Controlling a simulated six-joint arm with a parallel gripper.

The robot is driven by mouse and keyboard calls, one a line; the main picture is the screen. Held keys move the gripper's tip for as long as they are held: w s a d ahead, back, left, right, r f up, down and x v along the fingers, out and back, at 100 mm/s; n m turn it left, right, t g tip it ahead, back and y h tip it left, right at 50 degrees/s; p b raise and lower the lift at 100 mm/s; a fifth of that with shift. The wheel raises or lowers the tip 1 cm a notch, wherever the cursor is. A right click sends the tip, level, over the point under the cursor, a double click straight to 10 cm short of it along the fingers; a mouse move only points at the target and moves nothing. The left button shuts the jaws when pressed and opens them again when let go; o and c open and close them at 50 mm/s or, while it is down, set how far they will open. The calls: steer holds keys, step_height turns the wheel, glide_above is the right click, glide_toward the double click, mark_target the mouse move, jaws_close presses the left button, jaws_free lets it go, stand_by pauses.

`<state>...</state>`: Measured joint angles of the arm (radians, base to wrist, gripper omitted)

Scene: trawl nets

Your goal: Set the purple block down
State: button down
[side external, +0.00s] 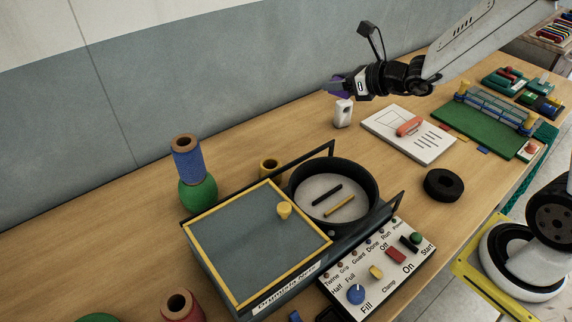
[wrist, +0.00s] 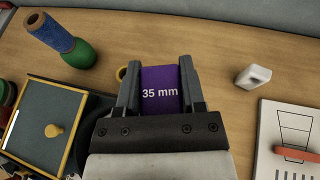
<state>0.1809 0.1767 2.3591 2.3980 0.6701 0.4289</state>
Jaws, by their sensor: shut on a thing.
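The purple block (wrist: 160,84) is held between the two fingers of my gripper (wrist: 158,88) in the wrist view. It carries a white "35 mm" marking on its face. In the side external view the purple block (side external: 338,88) shows at the tip of my gripper (side external: 345,87), above the back part of the table. My gripper is shut on it. The block appears clear of the table top, near a small white object (side external: 343,112). Part of the block is hidden by the fingers and palm.
A box with a yellow-rimmed lid (side external: 240,250), a round black pan (side external: 335,222) and a control panel (side external: 352,292) stand at the front. A blue spool on a green base (side external: 188,165) is at left.

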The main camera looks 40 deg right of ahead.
steer(key=s+d+f+m+h, duration=0.2)
steer(key=d+f, duration=0.7)
steer(key=d, duration=0.2)
steer(key=m+h, duration=0.1)
steer(key=h, duration=0.1)
glide_above(387, 157)
step_height(387, 157, down, 7)
steer(key=shift+d+f+t, duration=0.1)
steer(key=shift+f+t, duration=0.15)
steer(key=shift+t, duration=0.15)
steer(key=shift+f, duration=0.1)
steer(key=shift+f, duration=2.1)
steer(key=shift+f, duration=1.8)
steer(key=shift+f, duration=0.1)
